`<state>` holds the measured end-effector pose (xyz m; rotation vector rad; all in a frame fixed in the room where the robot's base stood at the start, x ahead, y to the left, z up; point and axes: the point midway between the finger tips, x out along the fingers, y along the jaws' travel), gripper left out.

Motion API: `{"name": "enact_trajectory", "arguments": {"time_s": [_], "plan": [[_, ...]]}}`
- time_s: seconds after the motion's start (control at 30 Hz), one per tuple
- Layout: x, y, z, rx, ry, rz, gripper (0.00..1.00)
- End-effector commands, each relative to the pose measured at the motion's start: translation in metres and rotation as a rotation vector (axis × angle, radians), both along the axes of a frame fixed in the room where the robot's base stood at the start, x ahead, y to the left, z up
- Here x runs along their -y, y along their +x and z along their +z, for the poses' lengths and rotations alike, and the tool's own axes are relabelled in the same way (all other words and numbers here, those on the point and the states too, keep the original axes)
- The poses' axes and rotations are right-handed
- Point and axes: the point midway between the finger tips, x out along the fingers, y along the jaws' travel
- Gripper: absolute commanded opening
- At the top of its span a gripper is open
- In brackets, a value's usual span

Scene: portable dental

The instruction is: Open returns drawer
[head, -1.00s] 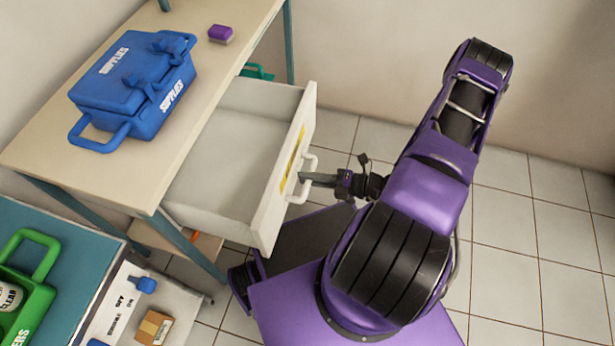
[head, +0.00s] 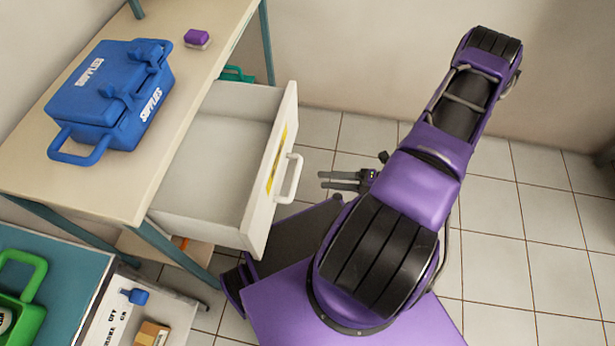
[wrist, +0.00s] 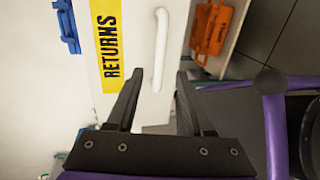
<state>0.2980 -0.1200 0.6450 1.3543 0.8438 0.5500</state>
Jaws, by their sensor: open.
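The returns drawer (head: 222,140) is pulled well out from under the beige table, and its inside looks empty. Its white front carries a yellow RETURNS label (wrist: 107,48) and a white bar handle (wrist: 161,48), which also shows in the head view (head: 290,178). My gripper (head: 322,180) is to the right of the handle, clear of it, with its fingers pointing toward the drawer front. In the wrist view the two fingers (wrist: 156,82) are apart with nothing between them, and the handle lies beyond their tips.
A blue supplies case (head: 110,98) and a purple block (head: 197,38) stand on the beige table (head: 120,190). A green carrier (head: 22,290) is at lower left. An orange case (wrist: 211,28) is beside the drawer in the wrist view. Tiled floor to the right is clear.

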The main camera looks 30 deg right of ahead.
Motion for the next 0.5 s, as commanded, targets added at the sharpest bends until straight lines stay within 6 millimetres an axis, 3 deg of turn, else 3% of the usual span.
{"name": "enact_trajectory", "arguments": {"time_s": [0.2,0.5], "plan": [[0.038,-0.029,0.010,0.000,-0.002,-0.002,0.52],[0.059,-0.046,0.016,0.000,0.000,0.001,0.52]]}}
